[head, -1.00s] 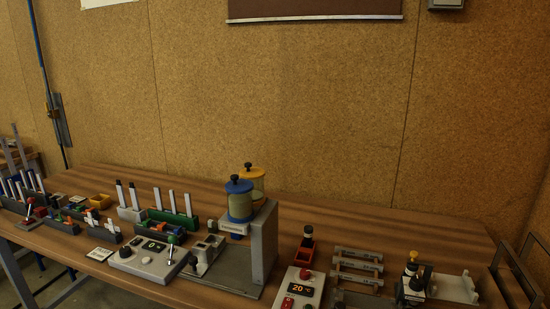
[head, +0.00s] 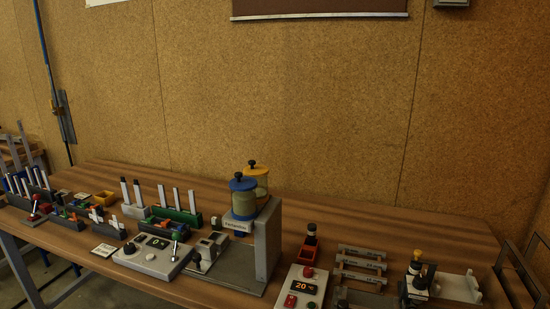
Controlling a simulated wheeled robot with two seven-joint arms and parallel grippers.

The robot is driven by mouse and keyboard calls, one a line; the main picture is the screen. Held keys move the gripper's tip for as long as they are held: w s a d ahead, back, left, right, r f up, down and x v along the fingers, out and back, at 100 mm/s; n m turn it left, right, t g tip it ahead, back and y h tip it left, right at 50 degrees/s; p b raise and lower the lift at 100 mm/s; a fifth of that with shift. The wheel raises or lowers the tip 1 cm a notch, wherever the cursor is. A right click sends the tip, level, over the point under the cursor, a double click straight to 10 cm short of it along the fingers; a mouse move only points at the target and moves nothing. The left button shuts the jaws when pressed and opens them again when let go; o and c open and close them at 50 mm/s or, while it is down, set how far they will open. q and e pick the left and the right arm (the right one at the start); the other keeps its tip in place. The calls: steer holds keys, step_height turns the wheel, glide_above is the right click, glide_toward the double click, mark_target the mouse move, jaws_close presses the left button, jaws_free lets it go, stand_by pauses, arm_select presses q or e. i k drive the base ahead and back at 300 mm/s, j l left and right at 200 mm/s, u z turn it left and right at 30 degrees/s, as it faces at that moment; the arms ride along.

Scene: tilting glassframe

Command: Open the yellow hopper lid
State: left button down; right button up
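The yellow hopper lid (head: 257,169) with a black knob sits on a clear hopper (head: 262,184) at the back of the grey dispenser stand (head: 267,240). It looks closed. A blue-lidded hopper (head: 243,196) stands in front of it and hides its lower left part. Neither of my grippers is in view.
A control box (head: 153,255) with a display and lever stands left of the dispenser. A red-buttoned box (head: 303,289) and a rack of grey bars (head: 360,265) stand to the right. Several small bins and holders fill the left of the wooden table (head: 420,229). The wall is close behind.

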mark_target(253, 170)
steer(key=i+j, duration=0.25)
steer(key=i+j+z, duration=0.15)
steer(key=j, duration=0.35)
steer(key=i+j, duration=0.35)
steer(key=i+j+z, duration=0.1)
steer(key=i+j, duration=0.15)
steer(key=j, duration=0.2)
